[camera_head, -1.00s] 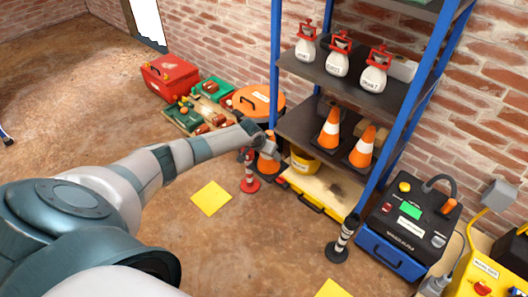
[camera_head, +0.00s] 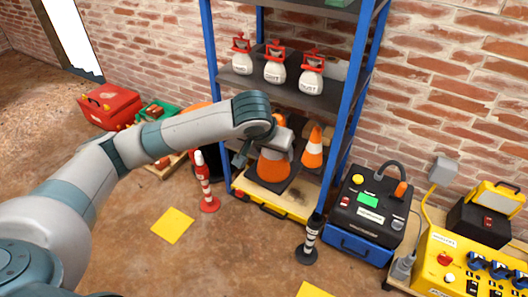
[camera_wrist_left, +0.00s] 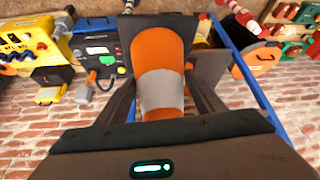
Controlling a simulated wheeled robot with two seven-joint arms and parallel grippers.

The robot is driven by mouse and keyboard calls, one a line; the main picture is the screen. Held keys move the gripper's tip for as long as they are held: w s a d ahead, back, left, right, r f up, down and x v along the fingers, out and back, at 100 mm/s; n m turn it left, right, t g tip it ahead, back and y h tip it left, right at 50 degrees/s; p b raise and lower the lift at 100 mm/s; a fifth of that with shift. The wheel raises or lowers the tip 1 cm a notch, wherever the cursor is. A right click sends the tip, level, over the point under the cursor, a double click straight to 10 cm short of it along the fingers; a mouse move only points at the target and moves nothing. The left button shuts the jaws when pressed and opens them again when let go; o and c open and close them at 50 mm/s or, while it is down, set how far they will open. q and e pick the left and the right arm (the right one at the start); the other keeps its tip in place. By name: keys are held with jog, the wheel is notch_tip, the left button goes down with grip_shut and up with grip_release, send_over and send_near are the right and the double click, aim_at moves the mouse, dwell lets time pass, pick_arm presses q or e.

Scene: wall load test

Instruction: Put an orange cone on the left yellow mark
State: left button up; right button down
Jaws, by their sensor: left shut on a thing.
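My left gripper (camera_head: 262,150) is shut on an orange cone (camera_head: 273,166) with a white band and a dark square base. The cone is held in front of the shelf, roughly upright. In the left wrist view the cone (camera_wrist_left: 160,75) sits between the two fingers (camera_wrist_left: 161,95). The left yellow mark (camera_head: 173,225) lies bare on the floor, left of the shelf. Another yellow mark (camera_head: 313,290) is cut off at the bottom edge. My right gripper is not in view.
A red-and-white post (camera_head: 206,188) stands between the left mark and the shelf. A black-and-white post (camera_head: 309,240) stands in front of the shelf (camera_head: 330,180). White bottles (camera_head: 275,72) stand on the upper shelf. A black-and-blue machine (camera_head: 368,215) is at right.

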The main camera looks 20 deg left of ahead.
aim_at(266, 153)
pick_arm(q)
jog(key=s+r, duration=0.4)
jog(key=s, duration=0.1)
jog(key=shift+s+d+r, duration=0.2)
jog(key=shift+d, duration=0.1)
jog(key=shift+s+r, duration=0.3)
jog(key=shift+s, duration=0.15)
